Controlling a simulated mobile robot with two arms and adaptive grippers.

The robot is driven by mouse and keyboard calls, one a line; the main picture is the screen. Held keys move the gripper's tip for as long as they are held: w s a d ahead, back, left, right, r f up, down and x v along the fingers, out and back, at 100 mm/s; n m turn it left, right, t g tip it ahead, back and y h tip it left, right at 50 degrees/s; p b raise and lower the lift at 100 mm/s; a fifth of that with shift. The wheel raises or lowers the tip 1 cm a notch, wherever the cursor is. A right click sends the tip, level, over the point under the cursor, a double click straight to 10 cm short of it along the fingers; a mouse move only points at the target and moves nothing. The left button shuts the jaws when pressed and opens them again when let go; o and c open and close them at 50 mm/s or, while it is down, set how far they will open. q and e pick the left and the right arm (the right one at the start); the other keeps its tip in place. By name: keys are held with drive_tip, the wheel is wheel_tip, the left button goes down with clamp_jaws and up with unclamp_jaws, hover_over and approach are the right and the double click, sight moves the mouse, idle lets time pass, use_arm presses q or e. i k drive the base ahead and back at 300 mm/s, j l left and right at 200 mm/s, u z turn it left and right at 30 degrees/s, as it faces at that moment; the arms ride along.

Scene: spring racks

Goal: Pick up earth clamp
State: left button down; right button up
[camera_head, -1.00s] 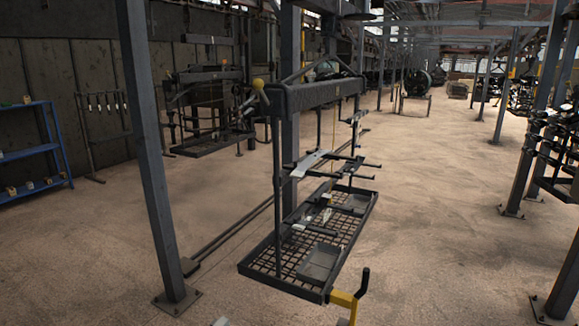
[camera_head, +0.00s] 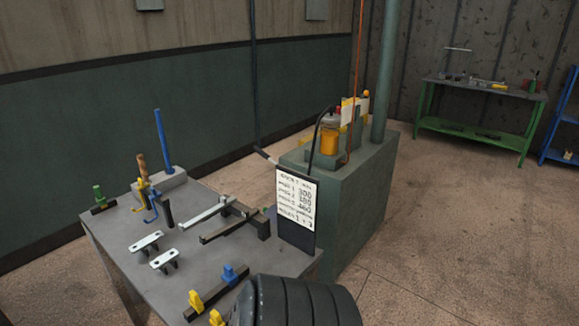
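A grey metal table (camera_head: 112,232) stands at the lower left in the head view. On it lie two pale flat brackets, a farther one (camera_head: 146,241) and a nearer one (camera_head: 165,259). A dark bar (camera_head: 205,298) near the front edge carries a yellow piece (camera_head: 196,302) and a blue piece (camera_head: 235,273). A green-topped piece (camera_head: 99,194) sits at the table's left corner. Blue hooks (camera_head: 150,205) stand near the back. I cannot tell which piece is the earth clamp. Neither of my grippers is in view.
A green cabinet (camera_head: 352,215) with an orange container (camera_head: 329,139) stands right of the table. A sign (camera_head: 296,205) stands at the table's right edge. A black ribbed cylinder (camera_head: 300,302) is at the bottom. Open floor (camera_head: 470,215) lies right; a green workbench (camera_head: 480,88) stands beyond.

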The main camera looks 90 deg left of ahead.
sight(100, 200)
drive_tip(key=u, duration=0.45)
drive_tip(key=j+u, duration=0.15)
drive_tip(key=u, duration=0.25)
drive_tip(key=j+u, duration=0.1)
drive_tip(key=u, duration=0.35)
drive_tip(key=j+u, duration=0.1)
drive_tip(key=u, duration=0.3)
drive_tip(key=j+u, duration=0.1)
drive_tip(key=u, duration=0.35)
drive_tip(key=k+j, duration=0.05)
